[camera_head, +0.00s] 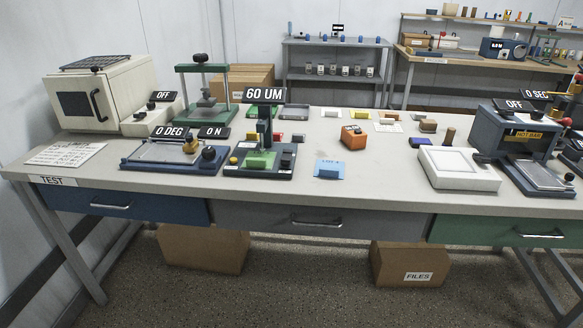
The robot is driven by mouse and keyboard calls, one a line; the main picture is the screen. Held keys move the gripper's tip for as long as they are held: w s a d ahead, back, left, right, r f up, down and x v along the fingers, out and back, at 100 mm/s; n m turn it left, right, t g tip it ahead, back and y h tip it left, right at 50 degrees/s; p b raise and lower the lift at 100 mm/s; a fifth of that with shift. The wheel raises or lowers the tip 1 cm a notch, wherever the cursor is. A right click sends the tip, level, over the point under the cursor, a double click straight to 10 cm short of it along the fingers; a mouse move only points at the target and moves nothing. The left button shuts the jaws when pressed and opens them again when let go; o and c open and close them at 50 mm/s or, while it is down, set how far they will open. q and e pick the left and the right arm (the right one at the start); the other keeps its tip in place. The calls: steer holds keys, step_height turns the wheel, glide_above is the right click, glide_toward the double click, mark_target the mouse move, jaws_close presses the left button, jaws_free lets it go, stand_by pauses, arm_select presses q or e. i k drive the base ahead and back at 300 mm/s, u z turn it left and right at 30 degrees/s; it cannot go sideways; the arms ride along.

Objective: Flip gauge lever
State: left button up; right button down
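The gauge (264,130) stands upright on the table, left of the middle, under a black sign reading "60 UM". A green block (261,160) sits at the front of the column, with a small yellow part (233,160) on the left of the base and a dark block (287,160) on the right. Which part is the lever is too small to tell. Neither of my grippers shows in the head view.
A tray device (168,153) marked "0 DEG" and "ON" stands close left of the gauge. A green press (206,95) is behind. A blue card (328,169) and an orange box (355,136) lie to the right. The front middle tabletop (375,180) is clear.

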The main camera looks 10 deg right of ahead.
mark_target(286, 159)
steer(key=k, duration=0.85)
steer(key=u, duration=0.55)
steer(key=i, duration=0.7)
steer(key=u, duration=0.5)
steer(key=i, duration=1)
steer(key=z, duration=0.7)
steer(key=i, duration=0.5)
steer(key=z, duration=0.45)
